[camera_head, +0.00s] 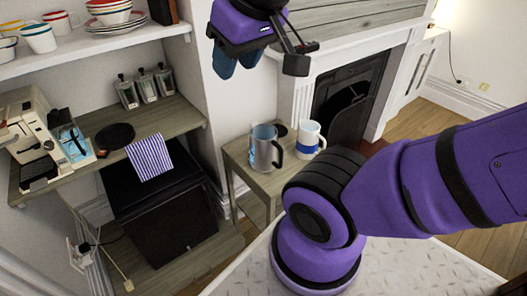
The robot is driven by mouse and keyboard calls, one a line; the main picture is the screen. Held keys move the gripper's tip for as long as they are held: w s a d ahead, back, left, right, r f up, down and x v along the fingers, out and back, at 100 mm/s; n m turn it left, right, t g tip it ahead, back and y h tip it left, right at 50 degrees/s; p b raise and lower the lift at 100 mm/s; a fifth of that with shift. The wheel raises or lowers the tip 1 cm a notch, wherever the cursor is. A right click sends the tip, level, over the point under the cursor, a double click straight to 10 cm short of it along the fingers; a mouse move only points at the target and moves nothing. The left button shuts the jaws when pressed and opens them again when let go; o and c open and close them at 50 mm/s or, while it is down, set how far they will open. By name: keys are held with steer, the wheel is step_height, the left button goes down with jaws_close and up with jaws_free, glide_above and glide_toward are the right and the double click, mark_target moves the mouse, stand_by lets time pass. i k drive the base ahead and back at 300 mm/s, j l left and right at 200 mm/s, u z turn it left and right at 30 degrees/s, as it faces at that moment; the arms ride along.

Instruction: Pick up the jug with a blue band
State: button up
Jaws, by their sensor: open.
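The white jug with a blue band (308,136) stands upright on a small wooden side table (240,165), its handle toward the right. The blue band runs around its lower part. A grey metallic pitcher (264,150) with a dark handle stands just left of it and slightly nearer. My gripper (237,62) is at the top of the view, open, with two blue fingertips pointing down. It is up and to the left of the jug in the picture, well apart from it. Nothing shows between its fingertips.
A dark round item (279,129) sits behind the pitcher. My purple arm covers the table's right side. A fireplace (345,105) stands behind.

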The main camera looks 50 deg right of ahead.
mark_target(306, 147)
steer(key=z, duration=1.5)
